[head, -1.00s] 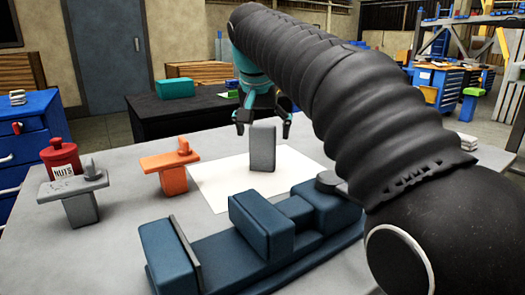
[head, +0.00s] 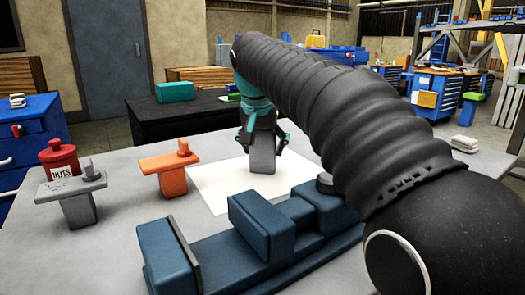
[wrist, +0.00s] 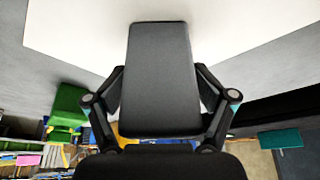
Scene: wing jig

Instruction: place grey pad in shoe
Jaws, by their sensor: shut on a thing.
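The grey pad (head: 263,157) stands upright on a white sheet (head: 222,185) on the table. My gripper (head: 263,140) has come down over it from above, with a finger on each side, and is shut on it. In the wrist view the pad (wrist: 159,80) fills the middle between the fingers of my gripper (wrist: 159,100). The blue shoe (head: 225,262), a long block-shaped jig with raised blocks and gaps between them, lies in front of the pad, nearer the camera. Part of its right end is behind my arm.
An orange T-shaped piece (head: 171,170) and a grey T-shaped piece (head: 76,194) stand at the left, with a red nuts can (head: 60,158) behind. A small white stack (head: 464,144) lies at the right. The table is clear between the T-pieces and the sheet.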

